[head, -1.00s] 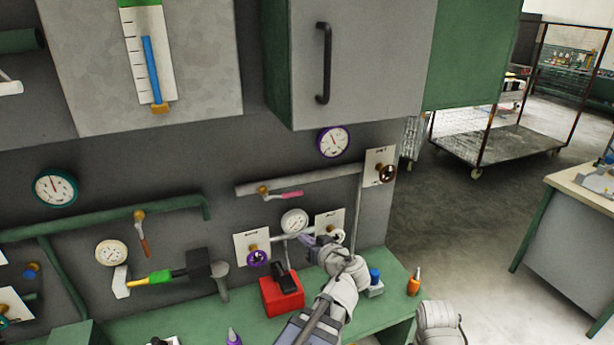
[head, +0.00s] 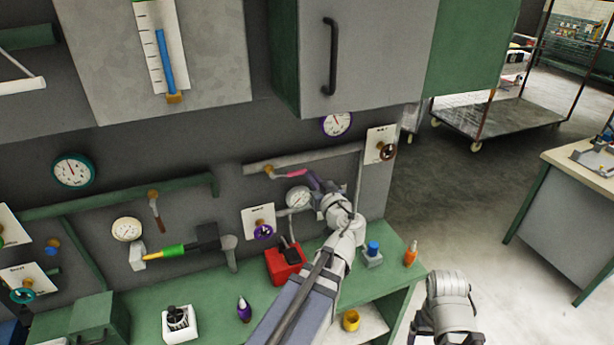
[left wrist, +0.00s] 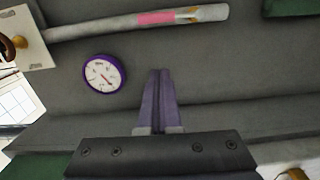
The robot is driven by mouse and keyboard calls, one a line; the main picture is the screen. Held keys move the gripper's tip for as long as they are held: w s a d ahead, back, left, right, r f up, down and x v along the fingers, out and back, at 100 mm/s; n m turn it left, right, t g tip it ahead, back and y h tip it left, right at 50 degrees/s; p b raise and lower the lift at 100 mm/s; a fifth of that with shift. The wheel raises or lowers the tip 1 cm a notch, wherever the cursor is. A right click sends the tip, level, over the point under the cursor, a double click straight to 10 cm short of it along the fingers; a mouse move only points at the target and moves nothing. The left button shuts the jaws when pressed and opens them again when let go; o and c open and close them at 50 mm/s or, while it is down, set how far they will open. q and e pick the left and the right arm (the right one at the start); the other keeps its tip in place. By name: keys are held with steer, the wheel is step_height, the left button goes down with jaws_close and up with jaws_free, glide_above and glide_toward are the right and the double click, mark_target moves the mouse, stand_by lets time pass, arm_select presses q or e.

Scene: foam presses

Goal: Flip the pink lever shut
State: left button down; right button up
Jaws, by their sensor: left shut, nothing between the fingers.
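The pink lever (head: 292,174) sits on a brass valve on the grey wall pipe (head: 338,157). It lies roughly along the pipe, its free end to the right. In the left wrist view the lever (left wrist: 157,18) shows near the top, over the pipe (left wrist: 95,28). My left gripper (head: 316,180) is just right of the lever's free end in the head view. In the left wrist view its purple fingers (left wrist: 160,80) are together and empty, apart from the lever in the picture. Whether they touch it is hard to tell in the head view.
A purple-rimmed gauge (head: 336,123) hangs above the pipe. A valve wheel (head: 387,152) is at the pipe's right. A white gauge (head: 298,197) is just below. The green bench (head: 205,290) holds a red box (head: 285,264) and small bottles. A cabinet (head: 375,60) overhangs.

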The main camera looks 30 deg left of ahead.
arm_select(q)
glide_above(300, 173)
steer(key=v, duration=0.3)
steer(key=shift+s+a+f+b, duration=0.1)
steer(key=shift+a+f+b, duration=0.1)
steer(key=shift+f+b, duration=0.55)
steer(key=shift+a+f+b, duration=0.15)
steer(key=shift+f+b, duration=0.55)
steer(key=shift+f, duration=0.1)
steer(key=shift+s+a+f+b, duration=0.1)
steer(key=shift+a+f+b, duration=0.1)
steer(key=shift+f+b, duration=0.55)
steer(key=shift+w+f+m, duration=0.1)
steer(key=shift+f+m, duration=0.15)
steer(key=shift+m, duration=0.05)
